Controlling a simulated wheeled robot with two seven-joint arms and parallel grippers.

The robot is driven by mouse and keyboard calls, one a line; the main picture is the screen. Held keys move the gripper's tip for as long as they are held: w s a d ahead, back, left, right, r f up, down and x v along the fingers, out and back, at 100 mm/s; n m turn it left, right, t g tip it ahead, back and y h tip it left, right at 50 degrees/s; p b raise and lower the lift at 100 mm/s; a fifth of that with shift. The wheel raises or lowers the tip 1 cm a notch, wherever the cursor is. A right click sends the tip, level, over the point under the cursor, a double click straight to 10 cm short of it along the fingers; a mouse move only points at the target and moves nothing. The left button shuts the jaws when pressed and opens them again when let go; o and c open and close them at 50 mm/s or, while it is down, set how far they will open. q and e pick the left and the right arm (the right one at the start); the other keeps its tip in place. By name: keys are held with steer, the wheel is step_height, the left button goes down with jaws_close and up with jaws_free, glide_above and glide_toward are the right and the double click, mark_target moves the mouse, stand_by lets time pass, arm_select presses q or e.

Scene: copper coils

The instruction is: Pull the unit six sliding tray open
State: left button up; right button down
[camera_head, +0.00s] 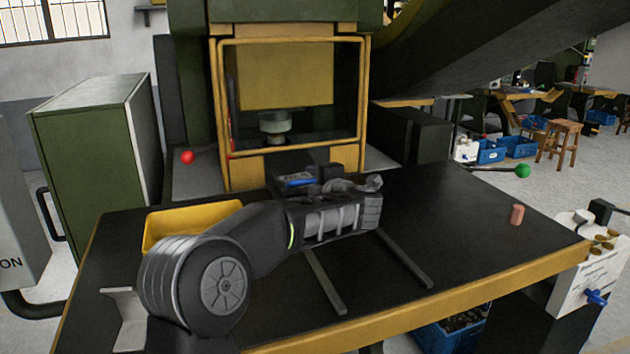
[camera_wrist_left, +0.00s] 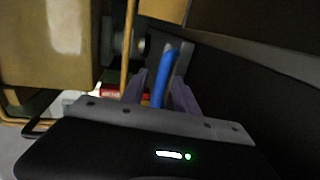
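A press with a yellow frame (camera_head: 366,110) stands at the back of a black-topped table (camera_head: 450,215). No number marking it as unit six is readable. A dark block with a blue piece (camera_head: 297,181) shows low before the press, partly hidden by my left arm; I cannot tell whether it is the tray or part of my wrist. My left gripper (camera_wrist_left: 163,88) shows best in the left wrist view, its fingers apart on either side of a blue bar (camera_wrist_left: 167,68). A narrow dark gap shows left of the bar. My right gripper is not in view.
Two dark rails (camera_head: 324,282) (camera_head: 404,259) lie on the table. A yellow bin (camera_head: 180,222) stands at the left and a copper-coloured cylinder (camera_head: 517,214) at the right. A green cabinet (camera_head: 85,165) stands left of the press. The table's right half is mostly clear.

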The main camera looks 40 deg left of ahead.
arm_select(q)
steer(key=shift+c, duration=0.2)
jaws_close()
stand_by(1.1)
